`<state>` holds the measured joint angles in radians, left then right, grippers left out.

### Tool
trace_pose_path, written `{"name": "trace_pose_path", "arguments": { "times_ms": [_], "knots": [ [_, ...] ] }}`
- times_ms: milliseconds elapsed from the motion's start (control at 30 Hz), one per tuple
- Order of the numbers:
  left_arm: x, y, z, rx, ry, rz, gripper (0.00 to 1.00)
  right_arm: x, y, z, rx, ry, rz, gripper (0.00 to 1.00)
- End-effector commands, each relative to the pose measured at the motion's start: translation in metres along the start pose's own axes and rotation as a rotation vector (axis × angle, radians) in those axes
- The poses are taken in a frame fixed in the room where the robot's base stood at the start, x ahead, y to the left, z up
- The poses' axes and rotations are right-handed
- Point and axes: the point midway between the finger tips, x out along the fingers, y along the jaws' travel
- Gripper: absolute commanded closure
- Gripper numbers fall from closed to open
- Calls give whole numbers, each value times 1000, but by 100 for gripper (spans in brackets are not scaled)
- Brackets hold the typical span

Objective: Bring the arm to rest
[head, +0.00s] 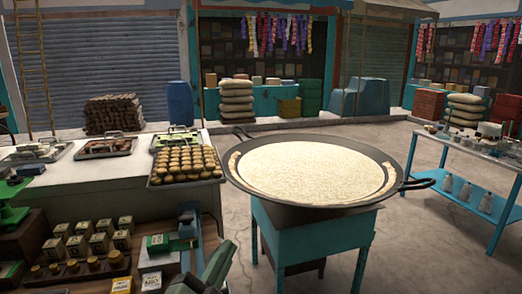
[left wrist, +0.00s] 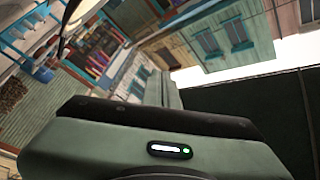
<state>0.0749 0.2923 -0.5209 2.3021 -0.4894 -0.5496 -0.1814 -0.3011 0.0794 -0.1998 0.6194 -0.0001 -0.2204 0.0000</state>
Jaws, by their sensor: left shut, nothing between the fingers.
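A wide black pan (head: 400,172) full of pale milk (head: 310,170) stands on a teal stand (head: 315,240) to the right, apart from the gripper. The left wrist view is strongly tilted and shows mostly my own grey-green wrist housing, with building fronts behind. My right gripper is in neither view.
The white counter (head: 85,180) carries trays of sweets (head: 186,163) near the gripper. Small boxes (head: 160,243) and jars sit on the lower shelf close to my arm. A blue table (head: 465,150) with bottles stands at right. Open floor lies between the stand and this table.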

Motion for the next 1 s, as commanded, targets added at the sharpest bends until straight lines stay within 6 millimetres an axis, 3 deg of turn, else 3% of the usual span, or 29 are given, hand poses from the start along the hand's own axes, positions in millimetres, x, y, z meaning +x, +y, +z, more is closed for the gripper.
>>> {"name": "trace_pose_path", "arguments": {
  "times_ms": [33,100,200,300,500,800,867,1000],
  "knots": [
    [-15,12,36,-87,-137,39,100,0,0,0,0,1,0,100],
    [-40,31,81,-196,-318,92,100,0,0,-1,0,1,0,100],
    [-87,60,134,-336,-567,168,100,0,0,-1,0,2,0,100],
    [-142,89,171,-454,-792,241,100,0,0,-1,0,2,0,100],
    [-232,127,202,-602,-1106,347,100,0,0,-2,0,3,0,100],
    [-333,156,205,-733,-1423,463,100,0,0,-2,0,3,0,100],
    [-349,161,205,-752,-1474,481,100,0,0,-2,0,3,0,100],
    [-344,194,237,-744,-1478,489,100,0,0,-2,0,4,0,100]
  ]
}}
